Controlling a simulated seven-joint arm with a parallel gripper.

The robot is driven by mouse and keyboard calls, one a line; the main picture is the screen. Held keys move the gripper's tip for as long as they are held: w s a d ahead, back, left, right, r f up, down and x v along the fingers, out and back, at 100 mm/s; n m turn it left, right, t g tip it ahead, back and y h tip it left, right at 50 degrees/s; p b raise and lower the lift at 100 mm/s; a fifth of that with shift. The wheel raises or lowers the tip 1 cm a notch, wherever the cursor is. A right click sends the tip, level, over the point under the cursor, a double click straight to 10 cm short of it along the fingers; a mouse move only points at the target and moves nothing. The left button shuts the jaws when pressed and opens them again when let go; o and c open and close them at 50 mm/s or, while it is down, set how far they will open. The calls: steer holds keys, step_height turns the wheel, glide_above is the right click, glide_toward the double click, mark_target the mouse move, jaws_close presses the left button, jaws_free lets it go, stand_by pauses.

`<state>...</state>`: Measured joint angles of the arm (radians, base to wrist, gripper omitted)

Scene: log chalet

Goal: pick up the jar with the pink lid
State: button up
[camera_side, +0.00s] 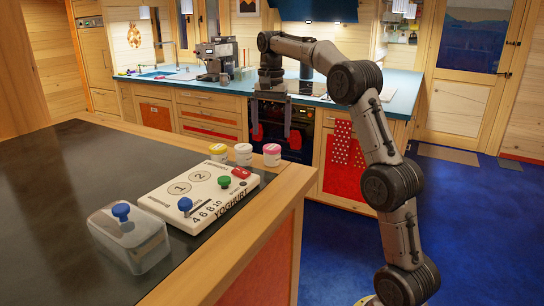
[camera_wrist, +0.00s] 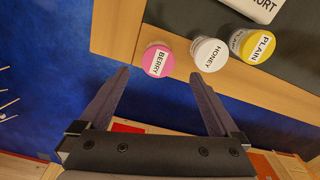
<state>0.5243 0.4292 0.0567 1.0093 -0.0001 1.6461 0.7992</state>
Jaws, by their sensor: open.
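The jar with the pink lid (camera_side: 272,155) stands upright at the counter's edge in the side view, at the right end of a row of three small jars. In the wrist view the pink-lidded jar (camera_wrist: 157,60) shows a lid label reading BERRY, just beyond the space between my fingertips. My gripper (camera_side: 271,137) points downward, above and behind the jar in the side view. In the wrist view my gripper (camera_wrist: 160,77) is open and empty, its two fingers spread wider than the jar. Nothing hides the lid.
A white-lidded jar (camera_wrist: 210,53) labelled HONEY is close beside it, then a yellow-lidded jar (camera_wrist: 253,46) labelled PLAIN. A white yoghurt panel (camera_side: 205,192) with knobs and a clear box (camera_side: 130,240) with a blue knob sit on the dark counter (camera_side: 80,170). Its left part is clear.

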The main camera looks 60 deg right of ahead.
mark_target(272, 147)
steer(key=shift+s+f, duration=0.15)
steer(key=shift+f, duration=3.35)
steer(key=c, duration=1.4)
jaws_close()
steer(key=shift+r, duration=0.1)
